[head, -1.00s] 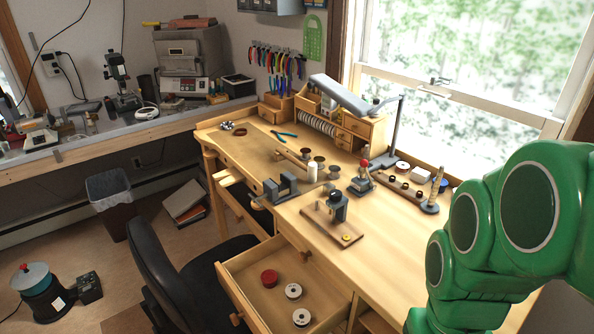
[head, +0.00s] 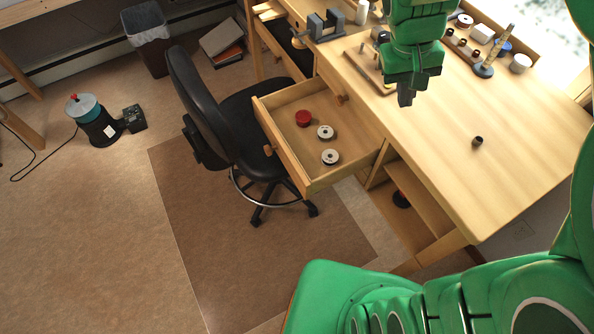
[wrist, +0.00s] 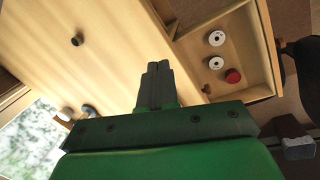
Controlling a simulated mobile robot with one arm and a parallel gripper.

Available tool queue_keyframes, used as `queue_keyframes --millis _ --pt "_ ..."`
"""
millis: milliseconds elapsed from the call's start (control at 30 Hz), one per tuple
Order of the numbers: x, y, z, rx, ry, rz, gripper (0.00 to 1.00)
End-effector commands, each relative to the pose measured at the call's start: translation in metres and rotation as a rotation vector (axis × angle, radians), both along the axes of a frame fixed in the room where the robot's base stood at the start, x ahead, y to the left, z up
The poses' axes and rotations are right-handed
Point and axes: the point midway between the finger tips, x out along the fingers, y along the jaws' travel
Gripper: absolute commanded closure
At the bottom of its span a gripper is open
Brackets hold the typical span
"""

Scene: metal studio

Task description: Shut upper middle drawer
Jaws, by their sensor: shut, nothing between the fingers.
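A wide wooden drawer (head: 280,140) is pulled out from the front of the workbench (head: 440,165). One red and two white round items lie in it. It also shows at the upper right in the wrist view (wrist: 258,60). My gripper (head: 405,98) is shut and empty, pointing down above the bench top, to the right of the open drawer and apart from it. In the wrist view the closed fingers (wrist: 158,68) show against the bench top.
A black chair (head: 200,95) stands left of the open drawer, close to its front. A vise (head: 320,25) and a wooden board with a small tool (head: 368,65) sit on the bench near my gripper. A small dark cylinder (head: 477,141) stands on the otherwise clear right part.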

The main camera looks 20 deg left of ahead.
Motion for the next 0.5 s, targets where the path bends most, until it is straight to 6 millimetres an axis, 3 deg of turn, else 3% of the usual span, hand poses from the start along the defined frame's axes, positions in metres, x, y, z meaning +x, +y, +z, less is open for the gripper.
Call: queue_keyframes --millis 500 --pt "-0.005 0.072 -0.074 -0.301 0.232 0.322 1.0"
